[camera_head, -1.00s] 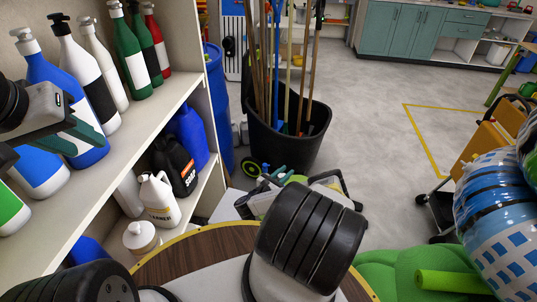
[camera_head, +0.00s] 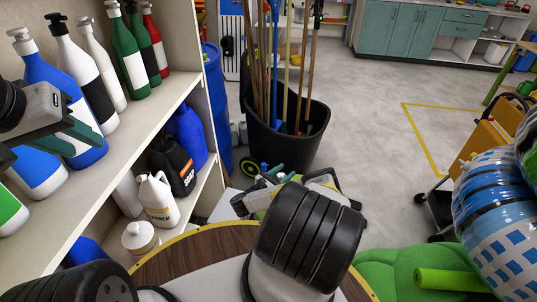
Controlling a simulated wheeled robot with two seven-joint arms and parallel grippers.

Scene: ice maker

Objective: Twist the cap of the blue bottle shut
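A tall blue bottle (camera_head: 40,72) with a grey pump-like cap (camera_head: 22,38) stands upright on the upper shelf at the left. A second, nearer blue bottle (camera_head: 42,178) stands below it in the picture, and its top is hidden behind my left gripper. My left gripper (camera_head: 82,138) has teal fingers pointing right, overlapping both blue bottles in the picture. I cannot tell whether it touches either or how far its fingers are apart. What looks like my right gripper (camera_head: 276,175) shows beyond my dark ribbed arm, low in the middle, mostly hidden. Its opening is unclear.
White, green and red bottles line the upper shelf (camera_head: 150,105). Black, blue and white containers stand on the shelf below. A black bin (camera_head: 300,148) with long handles stands beyond. A yellow cart (camera_head: 485,145) is at right. Grey floor (camera_head: 375,130) between is open.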

